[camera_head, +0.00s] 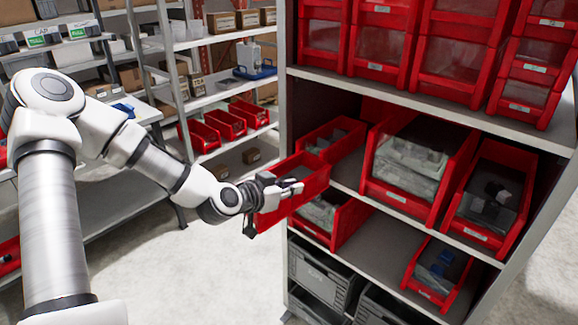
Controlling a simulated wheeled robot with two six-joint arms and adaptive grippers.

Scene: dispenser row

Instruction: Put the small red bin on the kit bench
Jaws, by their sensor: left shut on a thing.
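A small red bin (300,186) is at the left front of the grey shelf unit, in the middle of the view. My left gripper (290,188) is shut on it at its left side, and the bin appears to stick out past the shelf's front edge. Whether it still touches the shelf is unclear. The gripper hides part of the bin, and its contents are not clear. My right gripper is not in view. I cannot tell which surface, if any, in view is the kit bench.
Another small red bin (333,138) sits just behind. A larger red bin (408,170) with clear bags stands to the right on the shelf (390,205). Another red bin (335,222) is below. Open floor (190,275) lies left of the unit. Racks with boxes stand behind.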

